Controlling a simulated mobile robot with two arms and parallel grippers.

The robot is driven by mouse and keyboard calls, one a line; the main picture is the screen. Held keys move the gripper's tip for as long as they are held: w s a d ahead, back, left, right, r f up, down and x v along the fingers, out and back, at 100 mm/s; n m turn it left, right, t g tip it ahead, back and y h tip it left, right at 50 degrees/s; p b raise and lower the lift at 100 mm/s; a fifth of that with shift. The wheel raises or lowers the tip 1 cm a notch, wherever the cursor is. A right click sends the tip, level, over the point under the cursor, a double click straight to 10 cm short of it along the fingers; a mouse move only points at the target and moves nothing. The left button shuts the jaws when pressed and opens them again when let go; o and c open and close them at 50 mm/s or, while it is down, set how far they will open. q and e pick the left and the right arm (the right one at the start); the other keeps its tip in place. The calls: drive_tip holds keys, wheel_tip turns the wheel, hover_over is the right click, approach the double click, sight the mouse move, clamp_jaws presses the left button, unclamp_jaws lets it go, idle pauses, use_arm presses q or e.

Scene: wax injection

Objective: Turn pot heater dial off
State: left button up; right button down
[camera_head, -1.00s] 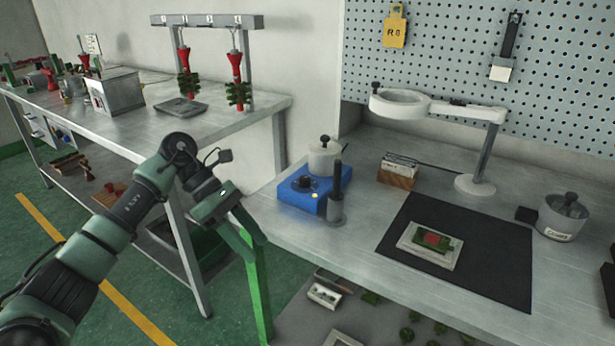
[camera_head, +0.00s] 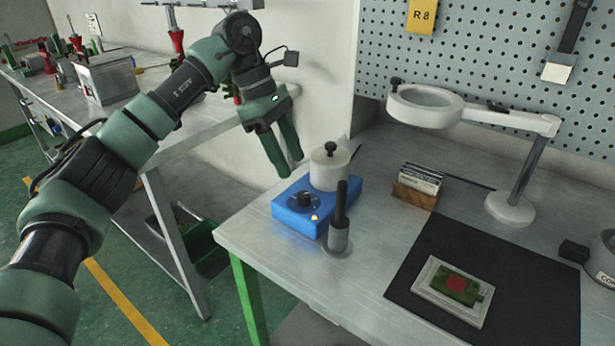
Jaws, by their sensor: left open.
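The blue pot heater (camera_head: 296,222) sits at the left end of the workbench. Its black dial (camera_head: 304,200) is on the top face near the front, with a small orange light (camera_head: 315,217) beside it. A white pot (camera_head: 331,170) with a black lid knob stands on the back of the heater. My left gripper (camera_head: 291,170) is open and empty, pointing down above and behind the heater's left side, apart from the dial. My right gripper is not in view.
A dark upright tool in a metal holder (camera_head: 339,238) stands close to the heater's right front corner. A magnifier lamp (camera_head: 425,108), a card holder (camera_head: 416,186) and a black mat (camera_head: 420,292) are farther right. The bench's left front is clear.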

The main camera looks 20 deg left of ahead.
sight(303, 194)
use_arm(q)
drive_tip(key=x, duration=0.4)
drive_tip(key=s+b+x, duration=0.1)
drive_tip(key=x, duration=0.2)
drive_tip(key=shift+d, duration=0.15)
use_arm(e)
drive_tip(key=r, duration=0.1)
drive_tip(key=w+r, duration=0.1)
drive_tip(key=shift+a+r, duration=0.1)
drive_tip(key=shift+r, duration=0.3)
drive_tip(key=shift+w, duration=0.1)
use_arm(q)
clamp_jaws()
